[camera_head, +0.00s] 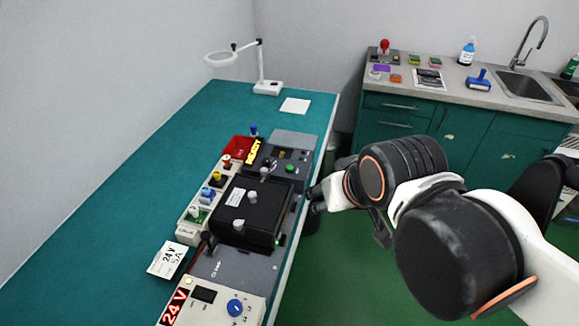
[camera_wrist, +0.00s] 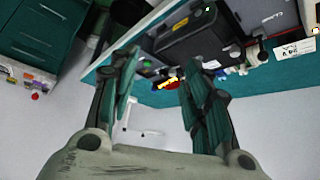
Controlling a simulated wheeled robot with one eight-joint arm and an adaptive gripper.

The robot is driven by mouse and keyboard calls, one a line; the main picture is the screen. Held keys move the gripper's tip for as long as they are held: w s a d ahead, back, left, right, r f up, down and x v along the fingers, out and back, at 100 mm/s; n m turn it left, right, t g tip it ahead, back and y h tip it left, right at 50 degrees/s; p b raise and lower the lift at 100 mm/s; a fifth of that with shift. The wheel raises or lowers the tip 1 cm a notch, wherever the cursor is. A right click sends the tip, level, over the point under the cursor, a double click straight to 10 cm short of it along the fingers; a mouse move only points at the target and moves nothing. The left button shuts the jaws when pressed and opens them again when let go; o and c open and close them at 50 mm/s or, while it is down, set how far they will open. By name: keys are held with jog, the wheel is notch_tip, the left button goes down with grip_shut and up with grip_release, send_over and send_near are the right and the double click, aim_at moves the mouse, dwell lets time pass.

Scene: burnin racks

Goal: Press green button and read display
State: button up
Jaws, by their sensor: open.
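A green button (camera_head: 290,168) sits on the dark panel of a tester (camera_head: 279,158) at the far end of the equipment row. A small display (camera_head: 253,152) beside it glows yellow; its text is too small to read surely. A power unit (camera_head: 205,302) at the near end shows a red "24 V" (camera_head: 174,308). My gripper (camera_head: 316,197) is at the bench's right edge, right of the black box and apart from the green button.
A black box (camera_head: 250,211) with a grey knob stands mid-row. Left of it are colored knobs (camera_head: 208,193) and a red tray (camera_head: 238,148). A white card (camera_head: 168,260) lies near the power unit. A magnifier lamp (camera_head: 265,86) stands behind. The bench's left side is clear.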

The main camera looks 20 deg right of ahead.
grip_shut()
dwell(1.1)
